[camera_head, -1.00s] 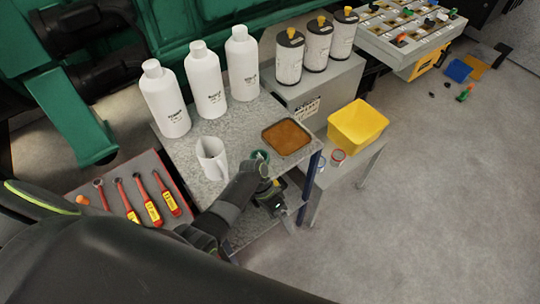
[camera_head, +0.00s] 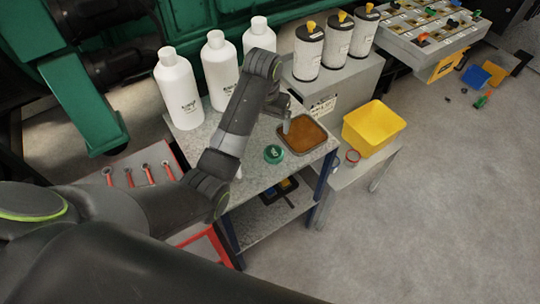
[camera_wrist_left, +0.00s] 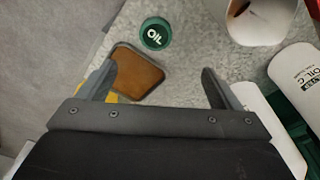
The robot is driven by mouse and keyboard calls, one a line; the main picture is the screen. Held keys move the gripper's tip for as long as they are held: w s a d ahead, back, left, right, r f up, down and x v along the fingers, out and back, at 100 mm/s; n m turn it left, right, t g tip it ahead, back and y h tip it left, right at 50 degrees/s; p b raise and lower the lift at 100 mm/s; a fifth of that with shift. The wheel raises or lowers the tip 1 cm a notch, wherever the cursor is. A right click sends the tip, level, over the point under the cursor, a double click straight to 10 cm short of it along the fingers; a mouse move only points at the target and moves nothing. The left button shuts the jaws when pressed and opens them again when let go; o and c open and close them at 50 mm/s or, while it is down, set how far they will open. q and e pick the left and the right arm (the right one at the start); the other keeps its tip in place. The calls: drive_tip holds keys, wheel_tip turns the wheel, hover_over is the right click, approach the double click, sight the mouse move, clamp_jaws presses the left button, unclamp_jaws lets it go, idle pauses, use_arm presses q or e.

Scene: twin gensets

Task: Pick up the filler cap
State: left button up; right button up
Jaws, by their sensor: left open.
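The green filler cap (camera_head: 273,154), lettered OIL, lies on the grey speckled table (camera_head: 245,180) near its front edge, left of a tray with a brown surface (camera_head: 302,134). The cap also shows in the left wrist view (camera_wrist_left: 156,33), top centre, beyond the fingertips. My left gripper (camera_head: 288,122) hangs over the table beside the tray, partly hidden by its own arm. In the left wrist view it (camera_wrist_left: 157,75) is open and empty, with the cap apart from both fingers. My right gripper is not in view.
White bottles (camera_head: 177,88) stand at the table's back. A white jug (camera_wrist_left: 258,20) shows in the wrist view; the arm mostly hides it from the head. A yellow bin (camera_head: 373,128) and red ring (camera_head: 352,156) are right. Open floor (camera_head: 430,220) lies at right.

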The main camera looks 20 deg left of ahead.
use_arm(q)
drive_tip(key=b, duration=0.2)
approach(274, 152)
drive_tip(key=shift+s+a+f+p, duration=0.1)
drive_tip(key=shift+a+f+p, duration=0.15)
drive_tip(key=shift+f, duration=0.3)
drive_tip(key=shift+s+a+f+p, duration=0.15)
drive_tip(key=shift+f+p, duration=0.1)
drive_tip(key=shift+f, duration=0.25)
drive_tip(key=shift+w+d+f+p, duration=0.15)
drive_tip(key=shift+w+f, duration=0.1)
drive_tip(key=shift+f, duration=0.8)
drive_tip(key=shift+w+d+f+p, duration=0.1)
drive_tip(key=shift+w+f, duration=0.15)
drive_tip(key=shift+f, duration=0.8)
drive_tip(key=shift+w+d+f+p, duration=0.15)
drive_tip(key=shift+w+f, duration=0.1)
drive_tip(key=shift+f, duration=0.8)
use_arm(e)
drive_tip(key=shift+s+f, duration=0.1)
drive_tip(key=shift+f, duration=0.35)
use_arm(q)
drive_tip(key=c, duration=1.2)
